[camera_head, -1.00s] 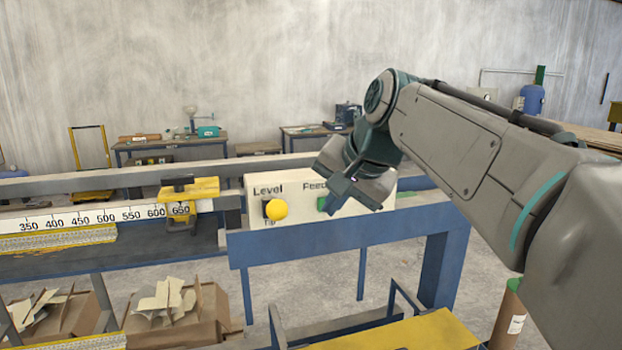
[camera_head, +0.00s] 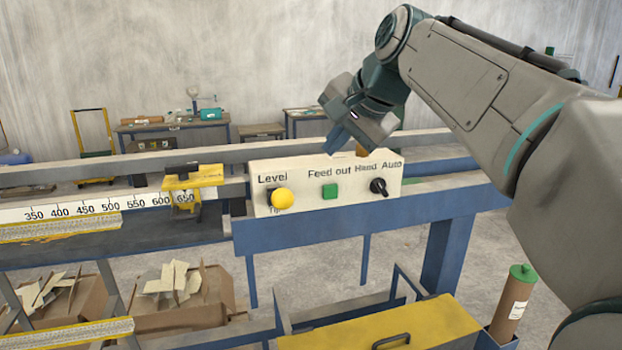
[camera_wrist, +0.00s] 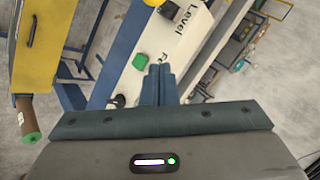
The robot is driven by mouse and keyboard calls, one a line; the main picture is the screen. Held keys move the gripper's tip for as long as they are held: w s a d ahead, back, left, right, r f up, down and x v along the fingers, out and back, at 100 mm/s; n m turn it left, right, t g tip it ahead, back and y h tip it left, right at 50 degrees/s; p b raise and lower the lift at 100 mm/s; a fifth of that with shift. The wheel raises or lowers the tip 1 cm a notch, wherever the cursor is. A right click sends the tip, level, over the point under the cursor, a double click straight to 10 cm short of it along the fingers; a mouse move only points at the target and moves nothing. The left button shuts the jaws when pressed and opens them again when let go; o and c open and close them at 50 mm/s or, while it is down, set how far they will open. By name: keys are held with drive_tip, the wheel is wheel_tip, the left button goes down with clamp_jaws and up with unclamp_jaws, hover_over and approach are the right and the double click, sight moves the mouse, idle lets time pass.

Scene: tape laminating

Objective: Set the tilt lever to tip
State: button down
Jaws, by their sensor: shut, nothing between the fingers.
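The tilt lever has a yellow round knob (camera_head: 283,199) and sits at the left of a white control panel (camera_head: 300,170). "Level" is printed above it and "Tip" below, partly hidden by the knob. The knob covers most of the lever's dark mount, so I cannot tell its exact setting. My gripper (camera_head: 338,140) is above the panel's top edge, right of the lever and apart from it. In the wrist view my gripper (camera_wrist: 160,70) has its fingers together, empty, with the "Level" label beyond them.
The panel also holds a green feed-out button (camera_head: 330,191) and a black Hand/Auto knob (camera_head: 378,187). The panel stands on a blue frame (camera_head: 340,230). A yellow stop (camera_head: 192,178) sits on the scale rail to the left. A yellow-topped box (camera_head: 385,328) is below in front.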

sight(279, 196)
drive_tip(key=w+a+f+p, duration=0.1)
drive_tip(key=w+a+f, duration=0.1)
drive_tip(key=a+f, duration=0.4)
drive_tip(key=shift+w+f, duration=0.15)
drive_tip(key=shift+f, duration=0.75)
drive_tip(key=shift+d, duration=0.1)
